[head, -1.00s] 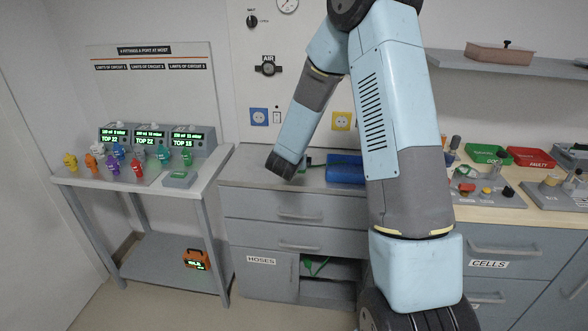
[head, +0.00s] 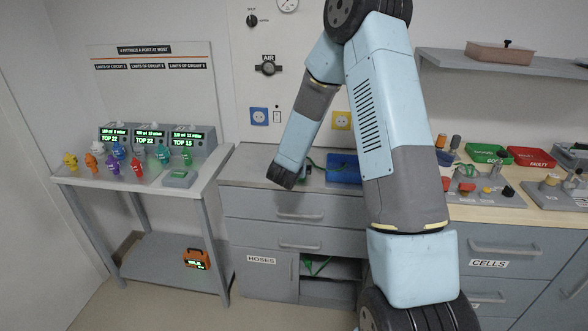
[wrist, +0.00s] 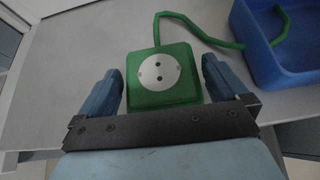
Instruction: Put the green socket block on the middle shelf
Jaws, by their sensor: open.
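The green socket block (wrist: 176,95) lies on the grey counter in the wrist view, with a round light face with two holes. Its green cable runs from its back edge toward the blue tray. My gripper (wrist: 165,85) is open in the wrist view, with one finger on each side of the block and small gaps visible. In the head view my gripper (head: 281,176) points down at the grey counter (head: 240,170) and mostly hides the block. An open shelf space (head: 330,268) shows below the drawers, with green cable in it; I cannot tell whether this is the middle shelf.
The blue tray (head: 344,169) sits right of my gripper on the counter; part of the cable lies in it. A side table (head: 208,172) at left holds several coloured fittings and display boxes. A wall shelf (head: 450,65) at upper right bears a brown box (head: 500,52).

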